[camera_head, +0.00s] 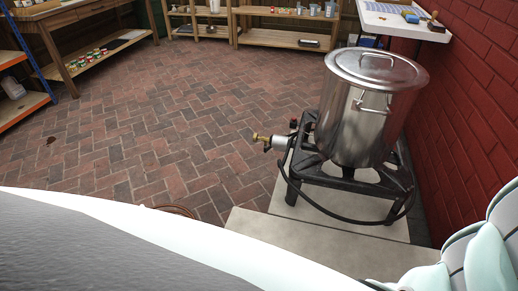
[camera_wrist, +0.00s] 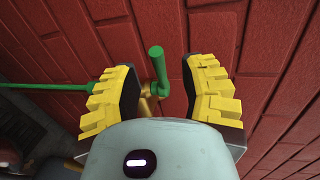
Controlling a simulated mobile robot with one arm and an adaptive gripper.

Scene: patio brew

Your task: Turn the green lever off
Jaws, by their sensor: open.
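The green lever (camera_wrist: 157,62) shows in the wrist view, in front of the red brick wall. It sits on a brass fitting (camera_wrist: 147,103), partly hidden behind my gripper's body. My gripper (camera_wrist: 163,88) is open, with one yellow ridged finger to the left of the lever and one to the right. The lever stands between the fingers with gaps visible on both sides. I cannot tell how deep it sits between them. The lever and my gripper's fingers do not show in the head view.
A green hose or rod (camera_wrist: 45,87) runs left from near the fitting. In the head view a steel pot (camera_head: 362,115) stands on a black burner (camera_head: 345,180) beside the red wall (camera_head: 470,110). A brass valve (camera_head: 262,138) sticks out left of it. The brick floor (camera_head: 150,140) is mostly clear.

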